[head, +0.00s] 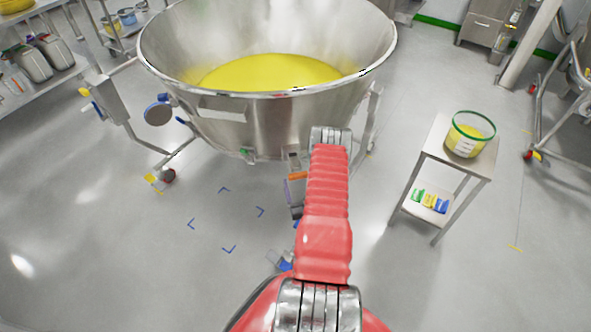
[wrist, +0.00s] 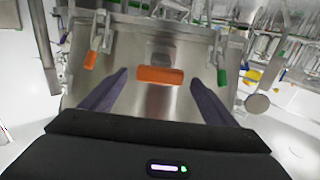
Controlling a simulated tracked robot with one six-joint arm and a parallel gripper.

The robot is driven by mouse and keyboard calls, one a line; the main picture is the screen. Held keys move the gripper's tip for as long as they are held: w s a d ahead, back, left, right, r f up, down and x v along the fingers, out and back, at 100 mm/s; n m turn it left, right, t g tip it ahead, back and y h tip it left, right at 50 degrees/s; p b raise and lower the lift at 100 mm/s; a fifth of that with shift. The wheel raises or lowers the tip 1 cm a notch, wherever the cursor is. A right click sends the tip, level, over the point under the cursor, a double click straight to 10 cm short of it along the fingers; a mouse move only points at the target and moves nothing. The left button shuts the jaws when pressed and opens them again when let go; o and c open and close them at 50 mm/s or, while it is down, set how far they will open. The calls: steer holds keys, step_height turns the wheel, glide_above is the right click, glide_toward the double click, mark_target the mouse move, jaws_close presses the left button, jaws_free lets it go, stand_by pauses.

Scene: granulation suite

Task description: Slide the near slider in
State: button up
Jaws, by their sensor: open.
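In the wrist view, an orange handle (wrist: 160,75) stands out from a bare metal plate on the vessel, which looks like the slider. My gripper (wrist: 159,78) is open, with one dark finger to each side of this handle and a visible gap on both sides. How far the fingertips are from it in depth I cannot tell. In the head view, an orange piece (head: 297,175) shows just left of my red arm, below the large steel bowl (head: 215,128).
The bowl holds yellow powder (head: 270,72). In the wrist view, a smaller orange grip (wrist: 90,60) and a green grip (wrist: 222,77) flank the handle. A small steel table (head: 440,158) with a green-rimmed bucket (head: 468,138) stands right. The floor at left front is clear.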

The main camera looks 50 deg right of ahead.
mark_target(296, 169)
steer(key=x, duration=0.8)
